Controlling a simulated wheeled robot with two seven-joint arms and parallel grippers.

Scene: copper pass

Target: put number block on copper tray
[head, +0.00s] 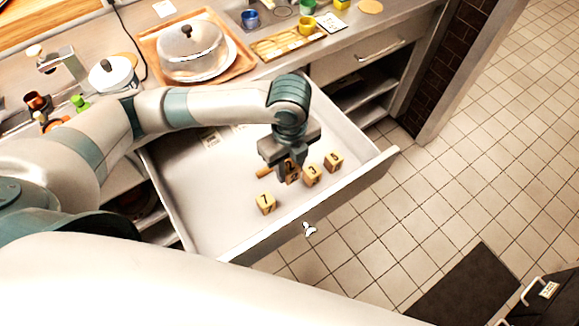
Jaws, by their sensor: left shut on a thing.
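My left gripper (289,174) reaches down into the open drawer and is shut on a number block (292,170), which seems to show a 2. Its fingers partly hide the block, and I cannot tell whether it is clear of the drawer floor. Other number blocks stand in the drawer: one marked 7 (265,203) to the left and two more (312,175) (333,162) to the right. My right gripper is not in view.
The drawer (225,180) is pulled out, with raised walls around the blocks. A small orange-brown piece (264,173) shows beside the left gripper. Tiled floor lies right.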

